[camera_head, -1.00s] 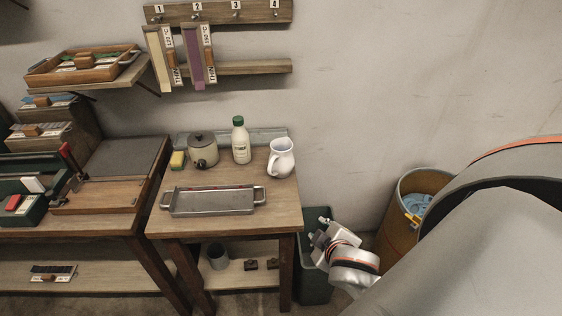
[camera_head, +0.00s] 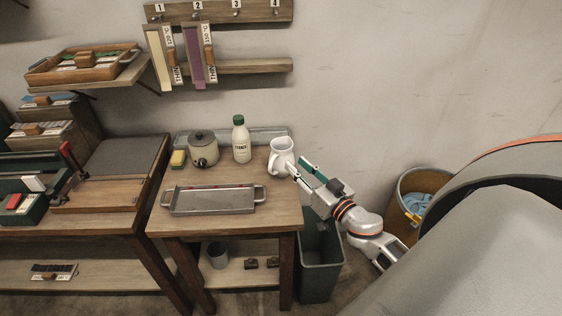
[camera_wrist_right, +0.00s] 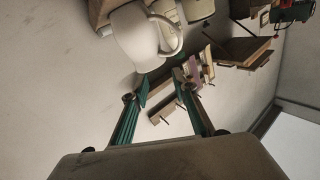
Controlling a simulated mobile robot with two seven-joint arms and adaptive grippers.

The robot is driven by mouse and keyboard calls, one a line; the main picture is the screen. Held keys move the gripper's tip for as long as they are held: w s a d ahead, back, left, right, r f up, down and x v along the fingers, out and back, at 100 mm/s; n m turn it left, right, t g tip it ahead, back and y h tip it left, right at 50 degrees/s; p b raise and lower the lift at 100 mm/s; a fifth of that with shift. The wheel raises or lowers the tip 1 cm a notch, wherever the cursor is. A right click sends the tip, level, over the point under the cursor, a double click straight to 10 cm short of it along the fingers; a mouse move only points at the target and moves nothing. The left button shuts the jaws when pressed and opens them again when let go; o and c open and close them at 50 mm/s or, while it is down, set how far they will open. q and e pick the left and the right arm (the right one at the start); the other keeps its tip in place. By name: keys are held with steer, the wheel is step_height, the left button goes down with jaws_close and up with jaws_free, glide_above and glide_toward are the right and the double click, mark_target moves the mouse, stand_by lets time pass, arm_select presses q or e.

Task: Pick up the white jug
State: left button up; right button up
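The white jug (camera_head: 281,158) stands upright on the right rear part of the small wooden table (camera_head: 277,211). My right gripper (camera_head: 295,166) reaches in from the right, its fingers open and its tips close to the jug's right side. In the right wrist view, the jug (camera_wrist_right: 137,36) is just ahead of the open fingers (camera_wrist_right: 163,82), and its handle shows on the right. Nothing is held between the fingers. I cannot tell whether a fingertip touches the jug. My left gripper is not in view.
A white bottle with a green cap (camera_head: 241,140) stands left of the jug, then a lidded pot (camera_head: 203,148) and a yellow sponge (camera_head: 178,158). A metal tray (camera_head: 212,200) lies in front. A dark green bin (camera_head: 320,272) stands below my right arm.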

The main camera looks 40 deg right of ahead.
mark_target(270, 164)
steer(key=f+y, duration=0.1)
steer(key=y, duration=0.1)
steer(key=a+g+y, duration=0.1)
steer(key=a+f+y, duration=0.1)
steer(key=y, duration=0.1)
steer(key=shift+w+f+y, duration=0.3)
steer(key=shift+w+f, duration=0.05)
steer(key=x, duration=0.7)
steer(key=shift+w+a+f+b, duration=0.1)
steer(key=shift+w+a+b, duration=0.05)
steer(key=shift+a+b, duration=0.2)
jaws_close()
